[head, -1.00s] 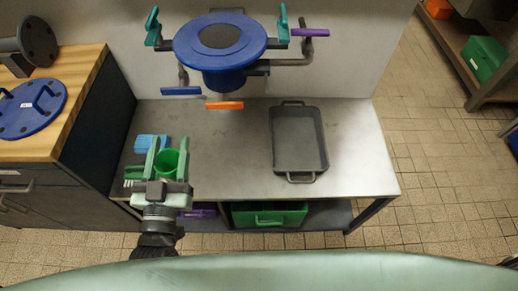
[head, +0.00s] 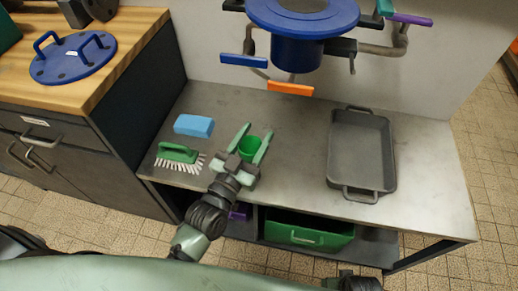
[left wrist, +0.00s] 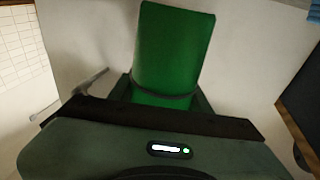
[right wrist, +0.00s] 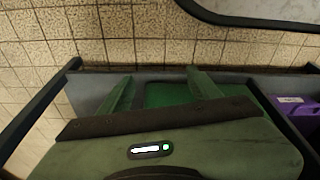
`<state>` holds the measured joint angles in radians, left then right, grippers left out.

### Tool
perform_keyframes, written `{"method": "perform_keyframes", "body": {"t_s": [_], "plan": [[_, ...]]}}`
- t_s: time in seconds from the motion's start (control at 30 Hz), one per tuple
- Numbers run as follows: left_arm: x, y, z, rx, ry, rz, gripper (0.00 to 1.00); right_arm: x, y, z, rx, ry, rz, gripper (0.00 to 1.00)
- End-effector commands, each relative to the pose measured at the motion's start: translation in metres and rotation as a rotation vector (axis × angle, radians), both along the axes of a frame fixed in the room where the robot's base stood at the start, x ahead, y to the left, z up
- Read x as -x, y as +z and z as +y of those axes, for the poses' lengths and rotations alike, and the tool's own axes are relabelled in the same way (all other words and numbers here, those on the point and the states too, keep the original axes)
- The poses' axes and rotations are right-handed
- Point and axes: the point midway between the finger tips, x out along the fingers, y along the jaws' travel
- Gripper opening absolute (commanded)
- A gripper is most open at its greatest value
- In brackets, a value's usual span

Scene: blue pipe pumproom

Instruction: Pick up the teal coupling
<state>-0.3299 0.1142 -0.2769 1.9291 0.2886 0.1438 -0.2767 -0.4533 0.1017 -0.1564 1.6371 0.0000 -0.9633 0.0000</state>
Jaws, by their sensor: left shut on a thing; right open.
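My left gripper (head: 252,141) is shut on a green cylinder (head: 248,152), open at the top like a cup, above the left part of the metal bench. In the left wrist view the green cylinder (left wrist: 172,50) stands between the fingers, with a dark ring near its lower end. I cannot tell whether it touches the bench. No clearly teal coupling shows; a teal lever (head: 385,7) is on the blue vessel at the top. My right gripper (right wrist: 160,88) is open and empty, with a green crate (right wrist: 168,95) beyond its fingers.
The metal bench (head: 285,150) holds a blue sponge (head: 194,125), a green brush (head: 178,153) and a grey tray (head: 361,150). A blue vessel (head: 300,50) with coloured handles overhangs its back. The green crate (head: 308,232) is on the shelf below. A wooden counter (head: 140,35) stands left.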

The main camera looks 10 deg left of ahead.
Motion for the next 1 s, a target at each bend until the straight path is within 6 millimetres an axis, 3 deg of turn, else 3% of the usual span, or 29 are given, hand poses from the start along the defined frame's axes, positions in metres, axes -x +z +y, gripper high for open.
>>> {"method": "perform_keyframes", "body": {"t_s": [0.4,0.9,0.93,1.0], "plan": [[0.000,-0.043,0.000,0.000,-0.001,0.000,0.00,-0.016,0.043,0.002,-0.002,-0.004,-0.026,0.63],[0.000,-0.049,0.000,0.000,0.000,-0.001,0.00,-0.018,0.052,0.002,-0.003,-0.005,-0.031,0.63],[0.000,-0.048,0.000,0.000,0.000,-0.001,0.56,-0.019,0.053,0.002,-0.003,-0.005,-0.031,0.63],[0.000,-0.048,0.000,0.000,0.000,-0.001,0.70,-0.018,0.053,0.002,-0.003,-0.005,-0.030,0.63]]}}
